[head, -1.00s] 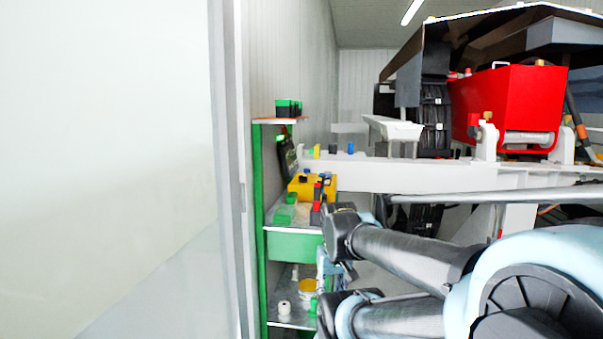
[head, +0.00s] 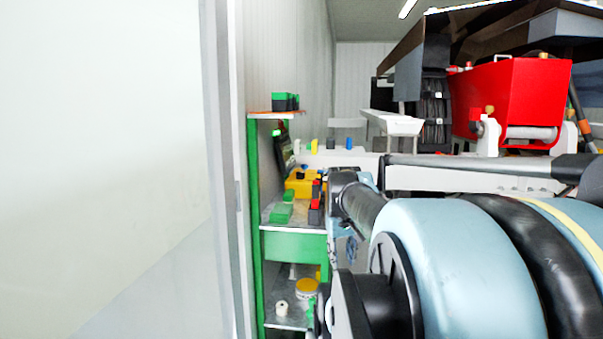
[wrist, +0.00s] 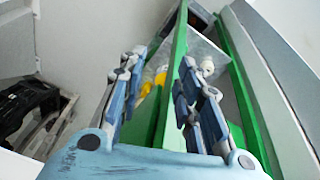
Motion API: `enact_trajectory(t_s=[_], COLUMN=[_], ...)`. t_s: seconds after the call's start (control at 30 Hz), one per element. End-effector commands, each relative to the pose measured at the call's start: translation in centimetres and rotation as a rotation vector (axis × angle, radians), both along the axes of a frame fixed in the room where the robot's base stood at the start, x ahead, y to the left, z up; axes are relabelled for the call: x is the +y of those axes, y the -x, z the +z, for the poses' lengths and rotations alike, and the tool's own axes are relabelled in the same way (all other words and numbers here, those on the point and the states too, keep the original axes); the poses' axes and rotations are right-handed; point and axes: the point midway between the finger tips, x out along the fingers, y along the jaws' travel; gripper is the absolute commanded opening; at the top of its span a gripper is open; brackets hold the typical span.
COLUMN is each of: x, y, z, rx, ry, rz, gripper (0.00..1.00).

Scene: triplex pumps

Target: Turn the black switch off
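I cannot make out a black switch in either view. Beyond the fingers is the green shelf rack (wrist: 176,50). In the head view my arm fills the lower right and hides most of the gripper. The same green rack (head: 254,210) stands left of my arm there.
The rack holds a yellow case (head: 300,184), green boxes (head: 285,101) and a white roll (head: 281,308). A pale wall (head: 110,150) fills the left. A red tank (head: 510,95) sits at the right. A black object (wrist: 28,105) lies at left in the wrist view.

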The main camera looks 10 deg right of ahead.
Motion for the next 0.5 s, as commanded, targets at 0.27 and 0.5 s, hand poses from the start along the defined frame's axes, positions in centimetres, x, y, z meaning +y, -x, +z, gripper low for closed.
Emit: enact_trajectory(t_s=[0.27,0.5], x=[-5.0,-6.3], y=[-3.5,-7.3], z=[6.3,10.6], rx=[-0.031,-0.042], ry=[0.085,0.093], rz=[0.017,0.078], gripper=[0.32,0.32])
